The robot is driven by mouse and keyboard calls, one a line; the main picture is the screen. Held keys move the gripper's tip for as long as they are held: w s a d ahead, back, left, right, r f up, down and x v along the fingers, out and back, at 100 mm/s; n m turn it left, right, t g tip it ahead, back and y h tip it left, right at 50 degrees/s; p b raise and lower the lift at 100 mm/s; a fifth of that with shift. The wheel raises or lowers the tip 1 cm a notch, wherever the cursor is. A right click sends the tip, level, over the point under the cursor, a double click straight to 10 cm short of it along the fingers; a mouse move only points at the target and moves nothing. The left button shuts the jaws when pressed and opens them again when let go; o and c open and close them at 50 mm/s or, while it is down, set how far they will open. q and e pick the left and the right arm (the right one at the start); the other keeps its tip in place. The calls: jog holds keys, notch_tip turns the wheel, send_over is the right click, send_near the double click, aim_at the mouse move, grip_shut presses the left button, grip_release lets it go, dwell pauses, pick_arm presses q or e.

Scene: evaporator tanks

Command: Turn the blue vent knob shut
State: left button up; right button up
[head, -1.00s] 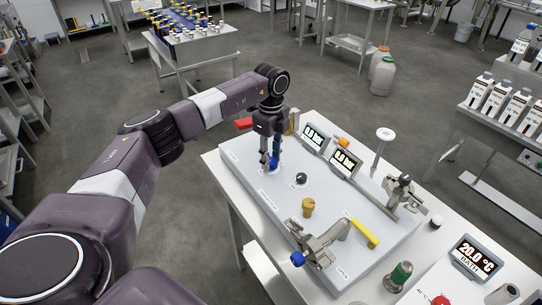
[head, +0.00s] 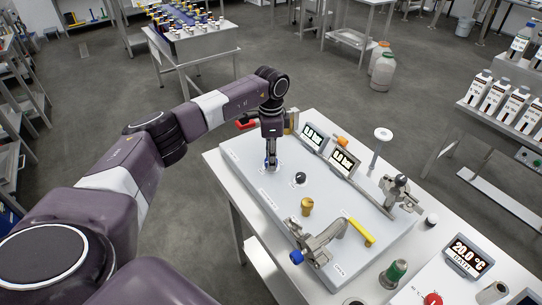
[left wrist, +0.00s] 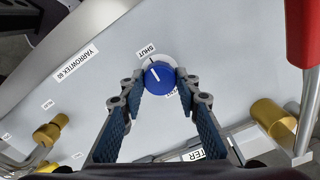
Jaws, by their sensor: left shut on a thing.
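The blue vent knob (left wrist: 159,78) sits on a pale panel (left wrist: 230,75). The white line on its face points up and slightly left, roughly toward the SHUT label (left wrist: 146,50). A second label beside the knob is partly hidden. My left gripper (left wrist: 160,88) has its blue-padded fingertips on either side of the knob, shut on it. In the head view my left gripper (head: 270,164) points down at the far left part of the panel, and its fingers mostly cover the knob. My right gripper is not in view.
A red handle (left wrist: 302,35) stands close to the right of the gripper. Brass fittings (left wrist: 275,117) lie nearby. On the panel are a black knob (head: 300,179), a brass knob (head: 307,206), a yellow-handled valve (head: 361,232) and two displays (head: 343,162).

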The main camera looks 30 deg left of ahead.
pick_arm(q)
jog(key=shift+w+r+n, duration=0.15)
jog(key=shift+r+n, duration=0.05)
jog(key=shift+n, duration=0.1)
jog(key=o, duration=1.1)
jog(key=shift+f, duration=0.1)
jog(key=shift+o, duration=0.2)
notch_tip(320, 180, up, 12)
jog(key=shift+f, duration=0.1)
